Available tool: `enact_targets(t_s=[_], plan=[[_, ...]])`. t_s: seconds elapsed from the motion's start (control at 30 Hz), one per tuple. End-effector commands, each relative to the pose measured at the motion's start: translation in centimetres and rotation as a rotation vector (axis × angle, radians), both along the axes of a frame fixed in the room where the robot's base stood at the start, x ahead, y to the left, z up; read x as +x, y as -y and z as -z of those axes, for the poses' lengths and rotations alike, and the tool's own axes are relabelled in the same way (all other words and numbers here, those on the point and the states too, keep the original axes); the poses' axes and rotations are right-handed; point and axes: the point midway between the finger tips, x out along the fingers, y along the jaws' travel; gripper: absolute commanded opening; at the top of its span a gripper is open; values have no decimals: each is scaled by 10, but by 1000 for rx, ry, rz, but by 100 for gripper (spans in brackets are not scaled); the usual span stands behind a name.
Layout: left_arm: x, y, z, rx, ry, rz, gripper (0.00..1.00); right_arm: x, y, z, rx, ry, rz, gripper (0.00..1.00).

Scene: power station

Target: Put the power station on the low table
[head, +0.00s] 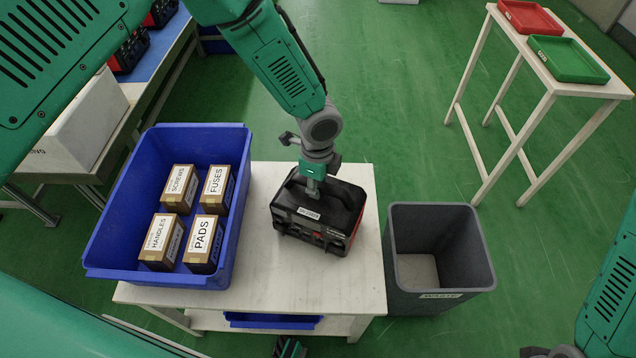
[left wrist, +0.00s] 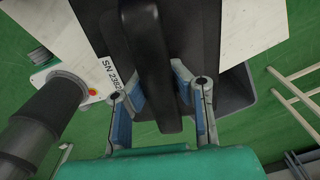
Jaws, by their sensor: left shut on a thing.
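In the left wrist view the black handle (left wrist: 155,65) runs between the two fingers. My right forearm shows at the lower right of the head view; its gripper is out of view.
A blue crate (head: 105,235) with several labelled boxes fills the table's left side. A grey waste bin (head: 462,285) stands close on the right. A tall table (head: 510,30) with red and green trays is at the upper right. Green floor lies clear behind.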

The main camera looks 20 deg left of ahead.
Motion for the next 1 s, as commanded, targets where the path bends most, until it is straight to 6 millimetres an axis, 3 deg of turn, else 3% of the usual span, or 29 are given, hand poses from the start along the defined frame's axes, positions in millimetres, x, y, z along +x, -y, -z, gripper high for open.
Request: enact_targets(t_s=[0.1,0.13,0.2,0.47,0.63,1.0], plan=[[3,1,0,-2,6,-1,0,0,0,1,0,0,0,40],[0,0,3,0,-1,0,18,0,0,1,0,0,0,40],[0,0,2,0,-1,0,36,0,0,1,0,0,0,40],[1,0,3,-1,-1,-1,36,0,0,1,0,0,0,40],[2,0,-8,-1,0,-1,36,0,0,-1,0,0,0,40],[2,0,-84,-1,1,-2,36,0,0,-6,0,0,0,40]])
